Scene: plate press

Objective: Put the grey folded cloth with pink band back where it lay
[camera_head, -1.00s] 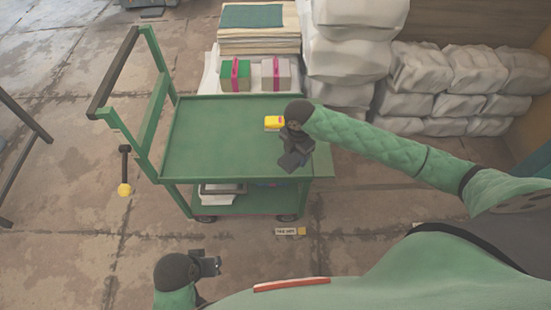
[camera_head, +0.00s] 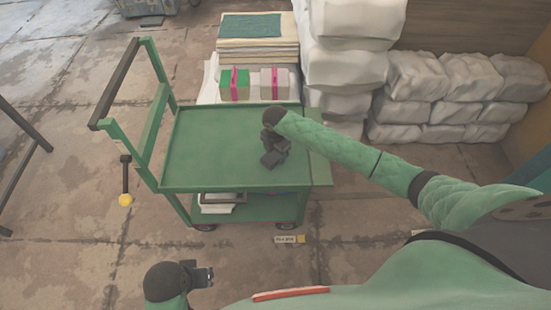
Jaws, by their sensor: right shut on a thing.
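A grey folded block with a pink band (camera_head: 274,82), looking like the grey cloth, sits on white material behind the cart. A green one with a pink band (camera_head: 234,84) is left of it. My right gripper (camera_head: 272,158) is over the right part of the green cart top (camera_head: 210,150), pointing down. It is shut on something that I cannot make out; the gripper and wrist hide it. My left gripper (camera_head: 206,276) is low in the view, away from the cart, and its jaw opening is unclear.
Stacked boards or cloths (camera_head: 258,45) stand behind the banded blocks. White sacks (camera_head: 345,60) are piled to their right. The cart's handle (camera_head: 118,85) rises at left. The left and middle of the cart top are clear.

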